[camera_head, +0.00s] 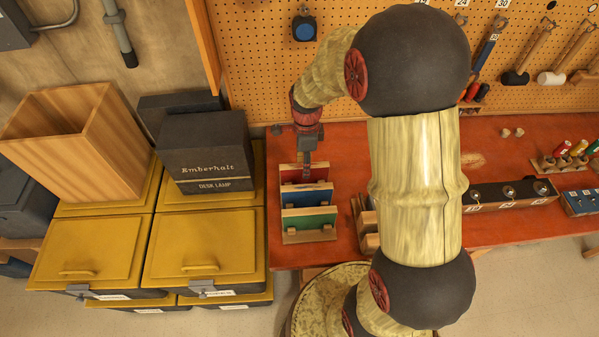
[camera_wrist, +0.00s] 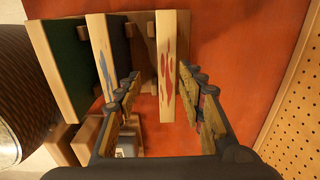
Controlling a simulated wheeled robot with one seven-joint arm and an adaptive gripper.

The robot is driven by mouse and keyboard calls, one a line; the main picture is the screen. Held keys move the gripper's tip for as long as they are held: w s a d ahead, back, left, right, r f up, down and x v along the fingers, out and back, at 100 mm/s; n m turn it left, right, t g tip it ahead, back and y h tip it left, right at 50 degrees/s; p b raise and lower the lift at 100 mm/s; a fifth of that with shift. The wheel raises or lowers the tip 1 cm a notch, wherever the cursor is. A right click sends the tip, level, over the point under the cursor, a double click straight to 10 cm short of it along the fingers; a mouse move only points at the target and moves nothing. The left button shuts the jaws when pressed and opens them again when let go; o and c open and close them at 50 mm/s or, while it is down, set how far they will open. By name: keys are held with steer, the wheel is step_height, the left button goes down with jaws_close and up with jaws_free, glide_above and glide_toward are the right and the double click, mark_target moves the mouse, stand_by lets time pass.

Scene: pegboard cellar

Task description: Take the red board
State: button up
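The red board (camera_head: 291,175) stands upright at the back of a wooden rack on the left end of the red workbench. In the wrist view its pale edge with a red mark (camera_wrist: 172,68) shows between my fingertips. My gripper (camera_wrist: 160,82) is open, its fingers on either side of this edge, with the right finger closer to it. I see no grip on the board. In the head view my gripper (camera_head: 307,172) hangs down over the board and covers part of it.
A blue board (camera_head: 303,197) and a green board (camera_head: 310,221) stand in front of the red one in the rack. The blue-marked edge (camera_wrist: 104,62) lies close beside my left finger. A pegboard wall (camera_head: 265,75) rises behind. Yellow-lidded bins (camera_head: 205,245) stand left of the workbench.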

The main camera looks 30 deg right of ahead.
steer(key=shift+w+a+f, duration=0.1)
steer(key=shift+w+f, duration=0.15)
steer(key=shift+f, duration=0.25)
steer(key=shift+f+b, duration=0.2)
steer(key=shift+b, duration=0.25)
steer(key=shift+s+f, duration=0.1)
steer(key=shift+s, duration=0.1)
steer(key=shift+w+f+b, duration=0.1)
steer(key=shift+f+b, duration=0.1)
steer(key=shift+b, duration=0.1)
step_height(320, 180, down, 2)
steer(key=shift+f, duration=0.15)
steer(key=shift+w+d+f+b, duration=0.15)
steer(key=shift+w+f+b, duration=0.1)
steer(key=shift+f, duration=1.1)
steer(key=shift+w+d+f+b, duration=0.1)
steer(key=shift+f+b, duration=0.15)
steer(key=shift+f, duration=1.05)
steer(key=shift+c, duration=1.4)
jaws_close()
